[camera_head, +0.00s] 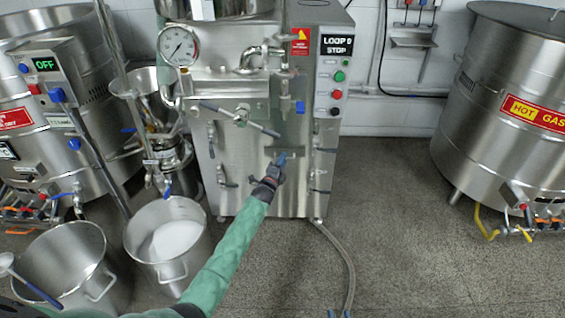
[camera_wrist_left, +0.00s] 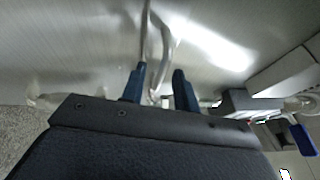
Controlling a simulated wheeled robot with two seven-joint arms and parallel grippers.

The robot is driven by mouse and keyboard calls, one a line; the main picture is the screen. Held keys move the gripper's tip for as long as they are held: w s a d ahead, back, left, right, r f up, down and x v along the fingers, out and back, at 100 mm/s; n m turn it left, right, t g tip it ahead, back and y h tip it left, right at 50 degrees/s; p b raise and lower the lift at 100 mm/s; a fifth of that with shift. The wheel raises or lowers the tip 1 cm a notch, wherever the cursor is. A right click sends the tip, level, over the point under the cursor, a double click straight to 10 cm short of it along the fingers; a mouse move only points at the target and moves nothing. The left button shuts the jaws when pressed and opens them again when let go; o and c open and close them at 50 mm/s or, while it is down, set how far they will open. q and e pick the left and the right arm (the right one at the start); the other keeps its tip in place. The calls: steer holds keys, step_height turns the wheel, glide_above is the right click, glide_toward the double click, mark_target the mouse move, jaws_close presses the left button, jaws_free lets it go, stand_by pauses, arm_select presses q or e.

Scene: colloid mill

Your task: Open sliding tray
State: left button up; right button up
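The steel mill cabinet (camera_head: 240,160) stands upright in the middle of the head view. A small ledge-like part (camera_head: 318,150) is on its front; I cannot tell for certain that this is the sliding tray.
Two steel pots (camera_head: 68,265), one holding white material, stand at the left near my arm. A large tank (camera_head: 500,120) stands at the right. A hose (camera_head: 342,255) lies on the floor below the cabinet.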

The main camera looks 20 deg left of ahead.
arm_select(q)
steer(key=shift+w, duration=0.25)
arm_select(e)
steer(key=shift+w+r, duration=0.1)
steer(key=shift+r, duration=0.2)
arm_select(q)
jaws_close()
arm_select(e)
steer(key=shift+f, duration=0.1)
arm_select(q)
steer(key=shift+s+d, duration=0.1)
